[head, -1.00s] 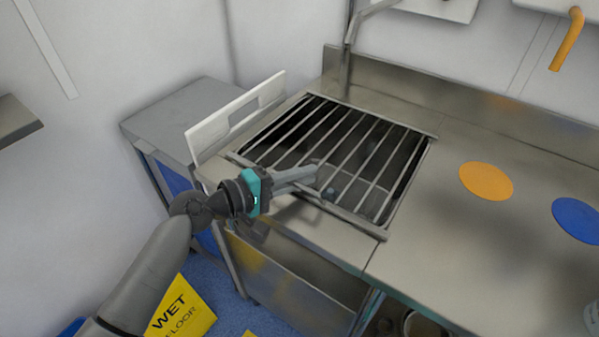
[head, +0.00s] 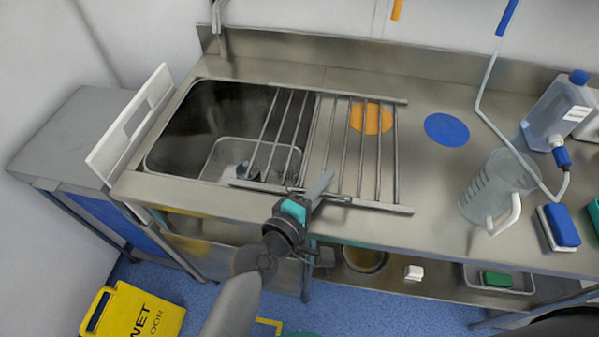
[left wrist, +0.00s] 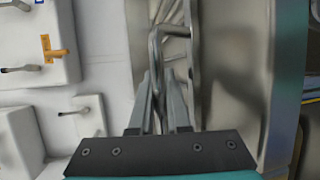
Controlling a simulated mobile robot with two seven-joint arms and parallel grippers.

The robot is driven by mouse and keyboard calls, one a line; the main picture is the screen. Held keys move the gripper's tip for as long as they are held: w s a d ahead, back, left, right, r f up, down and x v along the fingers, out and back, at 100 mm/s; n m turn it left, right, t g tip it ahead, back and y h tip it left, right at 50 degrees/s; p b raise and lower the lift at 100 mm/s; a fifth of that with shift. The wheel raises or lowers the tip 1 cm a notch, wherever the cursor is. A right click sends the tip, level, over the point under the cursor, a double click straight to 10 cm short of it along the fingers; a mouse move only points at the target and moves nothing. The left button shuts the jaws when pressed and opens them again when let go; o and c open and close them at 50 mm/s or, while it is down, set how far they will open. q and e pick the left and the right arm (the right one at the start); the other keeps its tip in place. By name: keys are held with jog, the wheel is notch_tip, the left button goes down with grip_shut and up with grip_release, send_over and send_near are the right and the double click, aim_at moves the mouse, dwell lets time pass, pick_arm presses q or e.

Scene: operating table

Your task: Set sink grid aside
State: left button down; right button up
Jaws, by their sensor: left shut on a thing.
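The sink grid (head: 378,205) is a metal rack of parallel bars between two rails. It lies across the right part of the sink (head: 190,125) and the counter to the right. Its bars pass over an orange disc (head: 371,118). My left gripper (head: 317,190) is shut on the grid at its front rail. In the left wrist view, the fingers (left wrist: 160,112) close around a thin metal part of the grid (left wrist: 192,50). My right gripper is not in view.
A blue disc (head: 447,129) lies on the counter (head: 400,235) right of the grid. Further right are a clear jug (head: 492,190), a bottle (head: 557,110) and a blue sponge (head: 562,226). A white panel (head: 128,125) stands left of the sink.

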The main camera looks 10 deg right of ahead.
pick_arm(q)
jog(key=shift+s+d, duration=0.2)
jog(key=shift+d, duration=0.2)
jog(key=c, duration=1.2)
grip_release()
jog(key=shift+d, duration=0.15)
jog(key=shift+o, duration=0.2)
jog(key=shift+a, duration=0.2)
jog(key=shift+s+a+r, duration=0.1)
jog(key=shift+s+a, duration=0.15)
jog(key=shift+s, duration=0.05)
jog(key=v, duration=1.4)
jog(key=shift+r, duration=0.15)
jog(key=shift+s, duration=0.15)
